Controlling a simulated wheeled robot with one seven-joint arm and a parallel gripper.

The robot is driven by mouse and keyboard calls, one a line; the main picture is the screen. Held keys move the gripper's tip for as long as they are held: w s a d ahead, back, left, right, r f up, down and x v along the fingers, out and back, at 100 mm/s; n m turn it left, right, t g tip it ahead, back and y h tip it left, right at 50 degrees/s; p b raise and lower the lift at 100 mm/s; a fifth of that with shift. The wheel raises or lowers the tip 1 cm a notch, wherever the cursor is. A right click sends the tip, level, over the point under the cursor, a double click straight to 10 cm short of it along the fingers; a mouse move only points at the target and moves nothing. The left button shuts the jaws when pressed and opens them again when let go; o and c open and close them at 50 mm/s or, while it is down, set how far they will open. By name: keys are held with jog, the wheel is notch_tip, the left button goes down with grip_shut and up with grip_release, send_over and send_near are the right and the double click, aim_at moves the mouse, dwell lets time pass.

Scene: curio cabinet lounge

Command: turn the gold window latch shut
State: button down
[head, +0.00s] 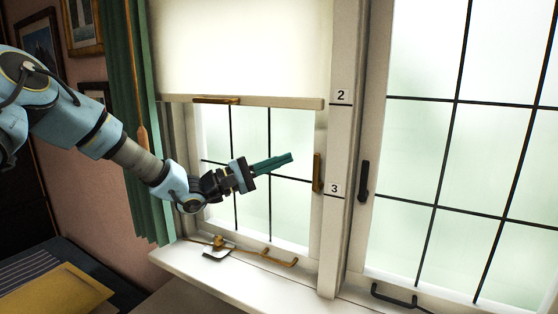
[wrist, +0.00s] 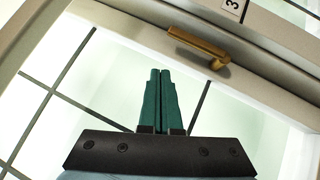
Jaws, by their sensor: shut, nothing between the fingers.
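The gold window latch (head: 317,172) is on the right side of the left window's frame, near the labels 2 and 3 on the post. In the head view its handle stands roughly upright. In the wrist view the latch (wrist: 198,46) lies above and to the right of my fingertips, with a clear gap. My gripper (head: 290,158) is in front of the left window pane, left of the latch, with green fingers pointing toward it. The fingers (wrist: 160,72) are pressed together and hold nothing.
A cream blind (head: 240,50) with a gold pull (head: 216,100) covers the upper left window. A black latch (head: 364,181) is on the right window. A gold stay (head: 280,258) lies along the sill (head: 240,285). A green curtain (head: 150,205) hangs left.

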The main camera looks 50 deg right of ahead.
jog(key=w+a+b, duration=0.3)
jog(key=w+a, duration=0.1)
jog(key=a, duration=0.4)
jog(key=shift+w, duration=0.2)
jog(key=w+a+f+n+t+y, duration=0.1)
jog(key=w+a+f+t+y, duration=0.1)
jog(key=w+a+f+t, duration=0.35)
jog(key=w+a+f+n+t+y, duration=0.1)
jog(key=w+a+f+t+y, duration=0.25)
jog(key=w+t, duration=0.45)
jog(key=w+a+f+t+y, duration=0.35)
jog(key=w+a, duration=0.25)
jog(key=a, duration=0.4)
jog(key=a+f+y, duration=0.3)
jog(key=a+y, duration=0.2)
jog(key=a, duration=0.7)
jog(key=s+a+f+g+y, duration=0.1)
jog(key=s+a+g+y, duration=0.3)
jog(key=s+a, duration=1.2)
jog(key=shift+s+a+f+m+g, duration=0.3)
jog(key=shift+a+f+g, duration=0.1)
jog(key=shift+a+g, duration=0.5)
